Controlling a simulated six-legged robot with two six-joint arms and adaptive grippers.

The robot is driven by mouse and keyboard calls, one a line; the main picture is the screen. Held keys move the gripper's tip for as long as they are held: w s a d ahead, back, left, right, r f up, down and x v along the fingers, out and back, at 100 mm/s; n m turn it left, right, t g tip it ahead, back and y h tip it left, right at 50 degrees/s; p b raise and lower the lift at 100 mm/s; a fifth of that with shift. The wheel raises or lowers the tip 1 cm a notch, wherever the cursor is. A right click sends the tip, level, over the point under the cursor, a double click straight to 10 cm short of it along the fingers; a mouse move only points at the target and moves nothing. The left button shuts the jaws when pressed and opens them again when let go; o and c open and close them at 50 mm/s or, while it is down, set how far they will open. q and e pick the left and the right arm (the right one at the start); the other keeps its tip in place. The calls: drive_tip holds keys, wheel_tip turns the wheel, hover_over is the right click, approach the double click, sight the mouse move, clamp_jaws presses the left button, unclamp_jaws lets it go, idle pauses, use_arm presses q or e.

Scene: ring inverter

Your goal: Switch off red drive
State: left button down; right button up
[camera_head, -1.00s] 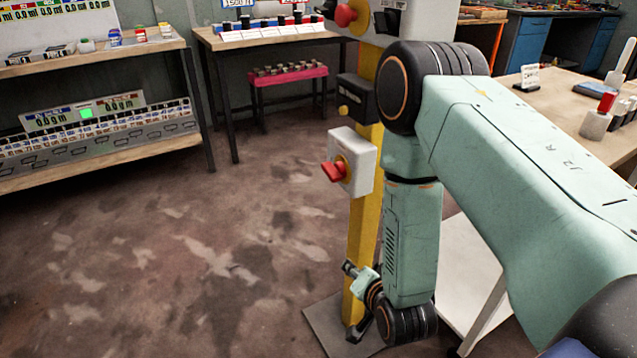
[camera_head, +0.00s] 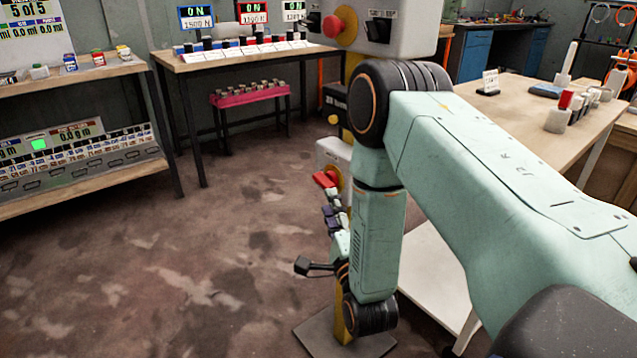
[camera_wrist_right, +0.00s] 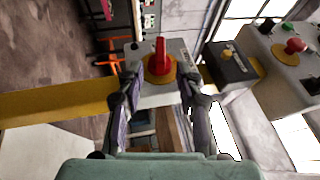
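A red rotary handle (camera_head: 326,179) on a yellow disc sits on a grey-white box on the yellow post. In the right wrist view the red handle (camera_wrist_right: 160,62) stands upright in the picture, between the two fingers. My right gripper (camera_head: 314,228) is just below the handle in the head view. It is open and empty; the right wrist view shows its spread fingers (camera_wrist_right: 160,85) with a gap to the handle. My left gripper is not in view.
A grey panel (camera_head: 395,28) with a red mushroom button (camera_head: 332,26) tops the post. A black box (camera_wrist_right: 232,62) is mounted between panel and handle. The shelf (camera_head: 90,175) is at left, a workbench (camera_head: 520,105) at right. The floor left of the post is clear.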

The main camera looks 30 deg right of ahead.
sight(323, 179)
drive_tip(key=shift+b+x, duration=0.35)
drive_tip(key=shift+x, duration=3.55)
